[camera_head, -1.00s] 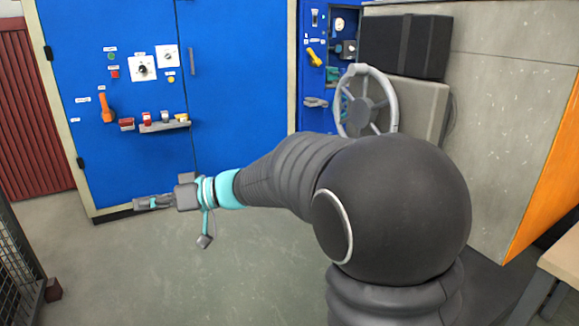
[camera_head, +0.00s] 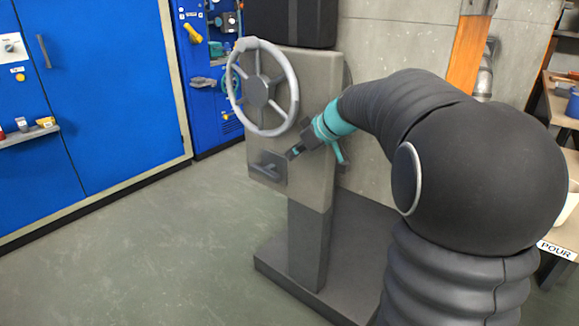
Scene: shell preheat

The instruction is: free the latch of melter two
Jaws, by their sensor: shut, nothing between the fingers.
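A grey pedestal unit (camera_head: 322,90) carries a large grey handwheel (camera_head: 291,94) on its front. Below the wheel is a dark plate with a small dark handle (camera_head: 264,172), which may be the latch. No label that reads melter two shows on the unit. My gripper (camera_head: 292,154) is shut and empty, just right of and above the handle in the picture. It looks close to the plate, but I cannot tell whether it touches. My arm comes in from the right and hides part of the unit's right side.
Blue cabinets (camera_head: 105,105) stand at the left, with a small shelf (camera_head: 30,136) and a yellow handle (camera_head: 193,33). A black box (camera_head: 290,22) sits behind the wheel. A bench with a POUR sign (camera_head: 556,250) is at the right. The floor at left is clear.

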